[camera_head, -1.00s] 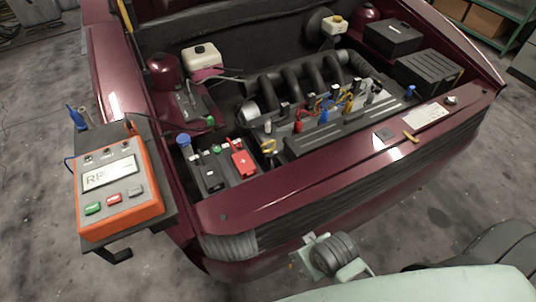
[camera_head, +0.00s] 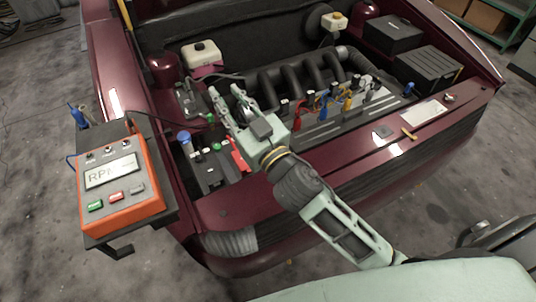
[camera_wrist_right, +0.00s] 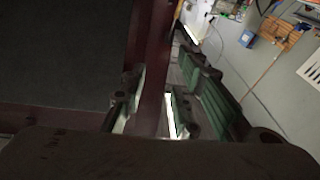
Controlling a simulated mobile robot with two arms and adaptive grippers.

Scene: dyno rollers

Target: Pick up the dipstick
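I cannot make out the dipstick for certain in the present views. A yellow loop handle that showed earlier beside the battery is now behind my right gripper and wrist in the head view. My right gripper (camera_head: 226,95) is over the engine bay, between the battery and the intake pipes. Its two pale fingers are apart and I see nothing held between them. The right wrist view also shows the gripper (camera_wrist_right: 158,105) with its fingers apart and a dark red strip of bodywork beyond them. My left gripper is not in view.
The battery with its red clamp (camera_head: 239,157) lies just below the gripper. An orange RPM meter (camera_head: 121,186) stands on a bracket at the left. Engine cables (camera_head: 322,113) and a black box (camera_head: 428,70) are to the right. The front panel (camera_head: 345,160) edges the bay.

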